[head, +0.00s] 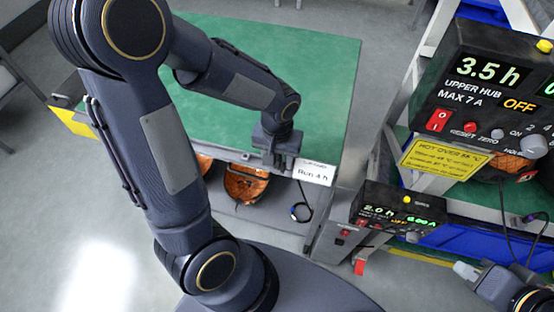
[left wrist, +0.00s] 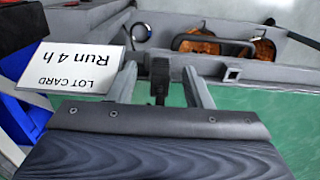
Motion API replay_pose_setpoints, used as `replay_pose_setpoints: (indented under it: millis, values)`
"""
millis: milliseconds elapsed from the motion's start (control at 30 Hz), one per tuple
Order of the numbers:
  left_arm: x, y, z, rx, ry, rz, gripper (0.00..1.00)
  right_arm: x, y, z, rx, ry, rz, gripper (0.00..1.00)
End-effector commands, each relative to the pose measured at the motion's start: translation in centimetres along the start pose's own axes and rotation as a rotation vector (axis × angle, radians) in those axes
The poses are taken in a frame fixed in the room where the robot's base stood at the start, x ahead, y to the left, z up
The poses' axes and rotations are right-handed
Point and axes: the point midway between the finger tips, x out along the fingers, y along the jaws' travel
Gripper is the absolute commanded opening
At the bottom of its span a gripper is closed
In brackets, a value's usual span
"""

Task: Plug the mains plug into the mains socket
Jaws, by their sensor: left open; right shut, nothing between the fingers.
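My left gripper (head: 277,158) reaches down at the front edge of the green bench, beside the lot card (head: 314,172). In the left wrist view its two fingers (left wrist: 160,88) are apart, with a dark upright piece (left wrist: 159,78) between them; whether this is the mains plug I cannot tell. The fingers do not clearly touch it. A dark cable with a loop (head: 301,212) lies below the bench edge, and the loop also shows in the left wrist view (left wrist: 140,33). My right gripper (head: 466,271) is shut and empty at the lower right. I cannot make out the mains socket for certain.
The green bench top (head: 318,80) is clear. The rack on the right carries the upper hub (head: 490,90), reading 3.5 h, and a smaller unit (head: 398,212), reading 2.0 h. A yellow hot-surface sign (head: 440,160) hangs there.

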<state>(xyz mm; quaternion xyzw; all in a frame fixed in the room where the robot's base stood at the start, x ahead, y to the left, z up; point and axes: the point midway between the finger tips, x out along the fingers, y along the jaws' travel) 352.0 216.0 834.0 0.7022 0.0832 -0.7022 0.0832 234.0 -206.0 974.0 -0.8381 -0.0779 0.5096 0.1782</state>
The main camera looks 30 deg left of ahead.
Motion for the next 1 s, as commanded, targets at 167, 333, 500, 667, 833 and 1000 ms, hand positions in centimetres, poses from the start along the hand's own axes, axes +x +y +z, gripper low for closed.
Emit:
replay_pose_setpoints:
  millis: [167, 333, 500, 667, 833, 1000]
  values:
    - [-0.01, 0.0, -0.01, 0.0, 0.0, 0.0, 0.45, 0.08, 0.03, 0.04, 0.0, 0.0, 0.0, 0.0]
    - [0.0, 0.0, -0.01, 0.0, 0.0, 0.0, 0.32, 0.08, 0.03, 0.04, 0.0, 0.0, 0.0, 0.0]
    - [0.0, 0.0, 0.0, 0.0, 0.0, 0.0, 0.1, 0.08, 0.03, 0.04, 0.0, 0.0, 0.0, 0.0]
    - [0.0, 0.0, 0.0, 0.0, 0.0, 0.0, 0.0, 0.08, 0.03, 0.04, 0.0, 0.0, 0.0, 0.0]
    - [-0.04, 0.0, 0.0, 0.0, 0.0, 0.0, 0.0, 0.05, 0.02, 0.02, 0.0, 0.0, 0.0, 0.0]
    - [-0.52, 0.0, -0.01, 0.0, 0.0, 0.0, 0.0, -0.28, -0.13, -0.14, 0.0, 0.0, 0.0, 0.0]
